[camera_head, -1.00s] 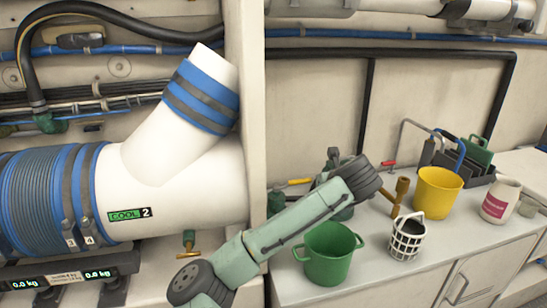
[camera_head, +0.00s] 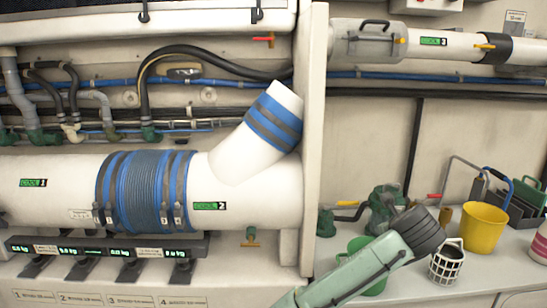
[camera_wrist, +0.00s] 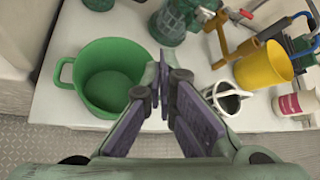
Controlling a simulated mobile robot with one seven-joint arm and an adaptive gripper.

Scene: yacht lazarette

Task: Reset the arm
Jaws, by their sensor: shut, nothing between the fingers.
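My arm (camera_head: 375,262), pale green with a dark ribbed end, reaches up from the lower middle in the head view, in front of the counter. My gripper (camera_wrist: 165,85) shows in the wrist view with its purple-padded fingers shut and nothing between them. It hangs over the counter, between a green bucket (camera_wrist: 88,65) on the left and a white basket (camera_wrist: 228,104) on the right. The gripper itself cannot be made out in the head view. My arm partly hides the green bucket (camera_head: 357,246) there.
A yellow bucket (camera_head: 483,230), the white basket (camera_head: 445,265) and a green pump (camera_head: 385,205) stand on the counter. Large white pipes (camera_head: 255,190) and a post (camera_head: 312,130) fill the left side.

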